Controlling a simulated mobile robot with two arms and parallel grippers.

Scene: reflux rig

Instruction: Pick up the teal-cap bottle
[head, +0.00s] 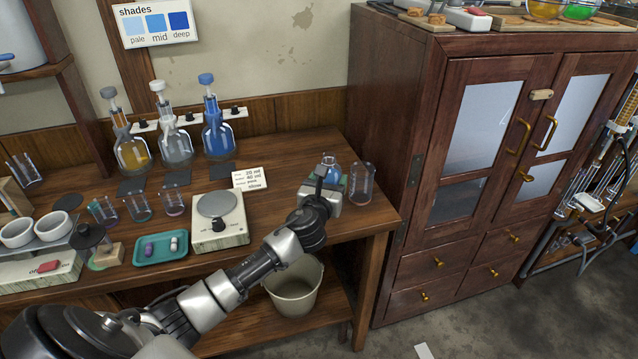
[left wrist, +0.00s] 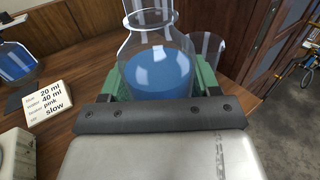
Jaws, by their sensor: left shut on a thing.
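Three stoppered bottles stand at the back of the bench: a grey-capped one with amber liquid (head: 133,152), a white-capped clear one (head: 174,147) and a blue-capped one with blue liquid (head: 217,137). The blue cap is the closest to teal that I see. The blue bottle also shows at the left edge of the left wrist view (left wrist: 14,62), its cap out of frame. My left gripper (head: 324,186) is right of these bottles, shut on a small flask of blue liquid (left wrist: 158,70). Its fingertips are mostly hidden. My right gripper is not in view.
A beaker (head: 361,182) stands close right of the held flask. A note card (head: 249,179) and a scale (head: 220,219) are to its left. Several small beakers and a teal tray (head: 160,249) are further left. A wooden cabinet (head: 383,120) rises at right. A bucket (head: 294,287) stands below.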

